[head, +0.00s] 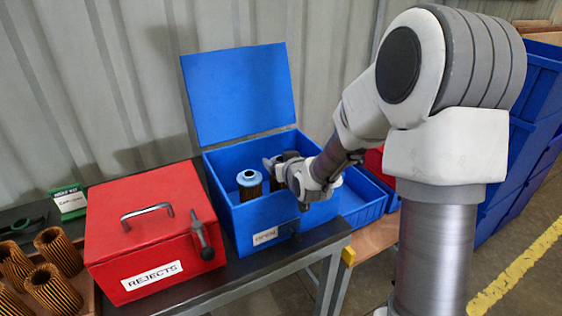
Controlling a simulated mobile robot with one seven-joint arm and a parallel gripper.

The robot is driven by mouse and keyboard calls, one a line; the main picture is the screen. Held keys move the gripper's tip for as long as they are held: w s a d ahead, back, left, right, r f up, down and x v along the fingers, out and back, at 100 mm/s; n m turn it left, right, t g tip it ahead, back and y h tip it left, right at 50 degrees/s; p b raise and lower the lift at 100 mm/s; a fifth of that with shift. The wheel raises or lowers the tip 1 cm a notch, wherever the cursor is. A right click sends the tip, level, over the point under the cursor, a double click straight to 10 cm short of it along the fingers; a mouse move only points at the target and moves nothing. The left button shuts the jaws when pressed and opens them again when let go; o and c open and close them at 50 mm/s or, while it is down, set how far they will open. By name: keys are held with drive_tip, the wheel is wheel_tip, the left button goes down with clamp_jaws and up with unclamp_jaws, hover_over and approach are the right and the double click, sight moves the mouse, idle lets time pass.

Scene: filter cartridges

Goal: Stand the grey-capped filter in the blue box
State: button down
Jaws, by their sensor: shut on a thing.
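The blue box (221,200) stands on the dark bench with its lid (240,90) raised and a small label on its front. A filter with a pale blue cap (249,178) stands upright inside, towards the left. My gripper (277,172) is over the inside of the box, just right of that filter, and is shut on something. What it holds looks like the grey-capped filter, but my gripper and wrist hide most of it. I cannot tell whether its lower end touches the box floor.
A shut red box (150,236) marked REJECTS, with a handle and a latch, stands close to the left. Several brown pleated filters (58,250) are at the far left by a small green box (69,201). Blue bins (361,202) lie to the right.

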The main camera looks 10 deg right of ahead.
drive_tip(key=shift+f+b, duration=0.35)
drive_tip(key=shift+c, duration=1.1)
unclamp_jaws()
drive_tip(key=shift+s, duration=0.1)
drive_tip(key=shift+o, duration=1.1)
drive_tip(key=shift+f, duration=0.2)
drive_tip(key=shift+r, duration=0.15)
drive_tip(key=shift+r+p, duration=0.2)
drive_tip(key=shift+p, duration=0.35)
drive_tip(key=p+v, duration=0.2)
drive_tip(key=v, duration=1)
drive_tip(key=shift+r, duration=0.45)
